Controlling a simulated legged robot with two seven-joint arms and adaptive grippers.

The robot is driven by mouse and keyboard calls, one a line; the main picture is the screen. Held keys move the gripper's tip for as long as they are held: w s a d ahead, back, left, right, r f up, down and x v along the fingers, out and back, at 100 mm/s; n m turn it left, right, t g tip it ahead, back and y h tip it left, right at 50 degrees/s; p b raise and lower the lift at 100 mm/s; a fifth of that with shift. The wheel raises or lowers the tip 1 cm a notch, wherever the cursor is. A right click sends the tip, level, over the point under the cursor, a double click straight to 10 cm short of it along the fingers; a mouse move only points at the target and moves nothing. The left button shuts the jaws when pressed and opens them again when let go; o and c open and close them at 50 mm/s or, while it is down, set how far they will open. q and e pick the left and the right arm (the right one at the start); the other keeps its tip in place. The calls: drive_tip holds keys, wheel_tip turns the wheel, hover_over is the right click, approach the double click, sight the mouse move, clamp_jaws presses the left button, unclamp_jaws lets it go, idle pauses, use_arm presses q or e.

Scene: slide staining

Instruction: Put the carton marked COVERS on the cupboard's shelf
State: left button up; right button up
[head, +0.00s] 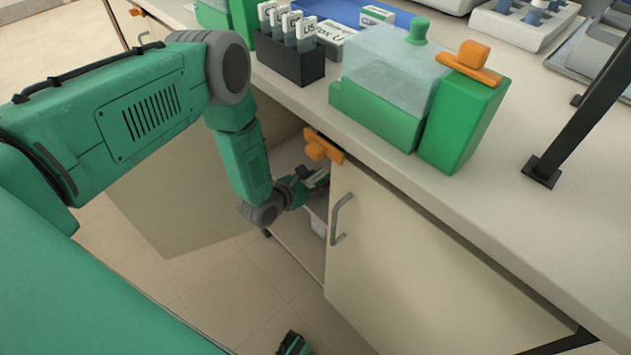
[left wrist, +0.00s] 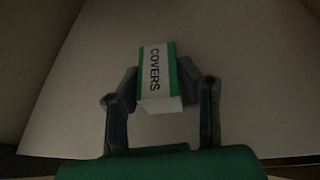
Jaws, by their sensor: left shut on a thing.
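The carton marked COVERS (left wrist: 155,72), white with green edges, is between the fingers of my left gripper (left wrist: 160,88) in the left wrist view. The gripper is shut on it. In the head view my left gripper (head: 307,186) reaches inside the open cupboard, and only a small part of the carton shows. The cupboard's pale inside surface (left wrist: 245,75) fills the wrist view behind the carton. I cannot tell whether the carton touches the shelf.
The closed cupboard door (head: 400,265) with a metal handle (head: 340,220) is right of my left gripper. An orange piece (head: 323,146) sits at the counter edge above. On the counter (head: 520,215) stand a black slide rack (head: 290,63), a clear-lidded green box (head: 375,115) and a green block (head: 455,125).

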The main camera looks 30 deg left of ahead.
use_arm(q)
drive_tip(key=shift+d+r, duration=0.15)
drive_tip(key=shift+d, duration=0.05)
drive_tip(key=shift+a+f, duration=0.15)
drive_tip(key=shift+f, duration=0.05)
drive_tip(key=o, duration=1)
drive_tip(key=shift+a, duration=0.2)
drive_tip(key=shift+c, duration=0.2)
drive_tip(key=shift+o, duration=0.4)
drive_tip(key=shift+a+f, duration=0.15)
drive_tip(key=shift+a, duration=0.15)
drive_tip(key=shift+d+r, duration=0.35)
drive_tip(key=shift+d, duration=0.05)
drive_tip(key=s+r+m+g+y+p, duration=0.1)
drive_tip(key=s+m+g, duration=0.3)
drive_tip(key=s+m, duration=0.7)
drive_tip(key=s+r+m+g+y+p, duration=0.1)
drive_tip(key=s+r+m+g, duration=0.2)
drive_tip(key=s+m, duration=0.8)
drive_tip(key=s+r+m+g+y+p, duration=0.1)
drive_tip(key=s+m+g, duration=0.4)
drive_tip(key=s+m, duration=0.6)
drive_tip(key=shift+s+a+r+m+g, duration=0.15)
drive_tip(key=shift+s+r+m+g, duration=0.15)
drive_tip(key=shift+s+r, duration=0.7)
use_arm(e)
wheel_tip(320, 180, up, 3)
drive_tip(key=shift+r, duration=0.1)
